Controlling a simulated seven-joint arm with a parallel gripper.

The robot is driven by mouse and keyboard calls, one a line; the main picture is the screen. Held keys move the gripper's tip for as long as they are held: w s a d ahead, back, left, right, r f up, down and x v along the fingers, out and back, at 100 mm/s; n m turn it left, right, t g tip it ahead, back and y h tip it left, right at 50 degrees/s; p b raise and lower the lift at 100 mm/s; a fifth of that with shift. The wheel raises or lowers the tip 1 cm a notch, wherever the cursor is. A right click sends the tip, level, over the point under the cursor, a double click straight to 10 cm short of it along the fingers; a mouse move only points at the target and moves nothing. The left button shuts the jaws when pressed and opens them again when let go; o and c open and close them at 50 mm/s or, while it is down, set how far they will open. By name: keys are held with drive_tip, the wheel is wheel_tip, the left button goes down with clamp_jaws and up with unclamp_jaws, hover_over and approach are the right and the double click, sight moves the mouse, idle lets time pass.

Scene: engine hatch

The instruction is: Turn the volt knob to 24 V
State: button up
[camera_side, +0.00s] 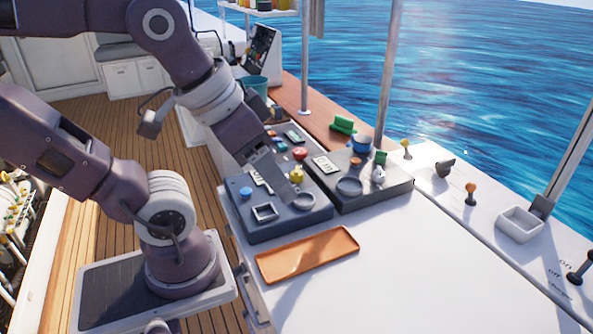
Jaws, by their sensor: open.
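Two dark control panels lie side by side on the white counter, a left panel (285,228) and a right panel (398,189). The left one carries a blue knob (246,193), a yellow knob (297,174), a red knob (299,153) and small displays. I cannot tell which knob is the volt knob; the markings are too small to read. My gripper (286,194) reaches down over the left panel, close to the yellow knob, and hides part of the panel. It is open. I cannot tell whether it touches anything.
An orange tray (307,254) lies in front of the panels. The right panel holds a blue knob (361,144), with a green block (342,125) behind it. A white square bin (519,224) and several levers stand along the right ledge. The counter's front right is clear.

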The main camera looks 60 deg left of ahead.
drive_tip(key=w+a+n+g+y, duration=0.1)
drive_tip(key=w+a+n+g, duration=0.1)
drive_tip(key=w+a+n, duration=0.5)
drive_tip(key=n+g, duration=0.3)
drive_tip(key=n, duration=1)
hover_over(297, 169)
drive_tip(key=shift+h, duration=0.4)
drive_tip(key=f, duration=1.2)
drive_tip(key=shift+s+d+f, duration=0.1)
drive_tip(key=shift+s+d, duration=0.05)
drive_tip(key=shift+d, duration=0.15)
drive_tip(key=f, duration=0.7)
drive_tip(key=shift+a, duration=0.3)
drive_tip(key=shift+f, duration=0.3)
clamp_jaws()
